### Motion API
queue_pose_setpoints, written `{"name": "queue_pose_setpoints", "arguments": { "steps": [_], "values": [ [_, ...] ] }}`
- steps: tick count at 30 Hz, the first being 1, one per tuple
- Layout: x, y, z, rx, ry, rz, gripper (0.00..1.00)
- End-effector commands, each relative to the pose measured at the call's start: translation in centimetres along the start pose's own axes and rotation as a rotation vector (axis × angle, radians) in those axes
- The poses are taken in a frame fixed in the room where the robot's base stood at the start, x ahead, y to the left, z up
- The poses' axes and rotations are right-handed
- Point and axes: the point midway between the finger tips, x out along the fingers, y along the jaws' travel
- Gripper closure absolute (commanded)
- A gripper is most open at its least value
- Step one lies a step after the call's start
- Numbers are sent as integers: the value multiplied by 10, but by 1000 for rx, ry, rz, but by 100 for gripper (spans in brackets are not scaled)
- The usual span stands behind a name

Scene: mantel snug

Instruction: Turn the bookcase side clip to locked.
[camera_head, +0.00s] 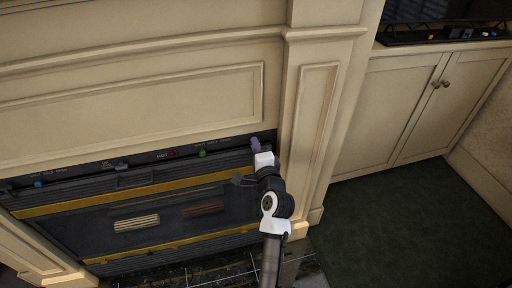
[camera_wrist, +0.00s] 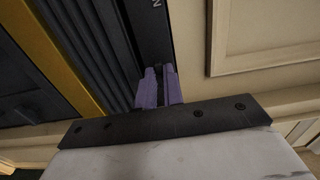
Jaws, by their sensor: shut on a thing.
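My gripper (camera_head: 255,145) reaches the right end of a black control strip (camera_head: 135,163) above the fireplace opening. In the wrist view its two purple fingers (camera_wrist: 159,88) are closed around a small dark piece (camera_wrist: 158,70) on the black strip (camera_wrist: 150,30). The fingers hide most of this piece. I cannot tell for sure that it is the bookcase side clip, nor which way it is turned. Only part of one pale letter shows on the strip near the fingers.
The strip also carries a green control (camera_head: 202,153), a red one (camera_head: 171,154) and a blue one (camera_head: 38,183). A mantel pilaster (camera_head: 314,110) stands close on the right. Another black strip with small controls (camera_head: 445,35) lies on the cabinet (camera_head: 390,105). The dark green rug (camera_head: 410,230) is clear.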

Motion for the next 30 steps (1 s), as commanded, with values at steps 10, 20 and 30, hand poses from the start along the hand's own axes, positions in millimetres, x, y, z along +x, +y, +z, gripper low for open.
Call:
{"name": "queue_pose_setpoints", "arguments": {
  "steps": [10, 20, 30],
  "values": [
    [0, -1, 0, -1, 1, -2, 69],
    [0, 0, 0, 0, 0, 0, 69],
    [0, -2, 0, 178, -1, 4, 69]
  ]
}}
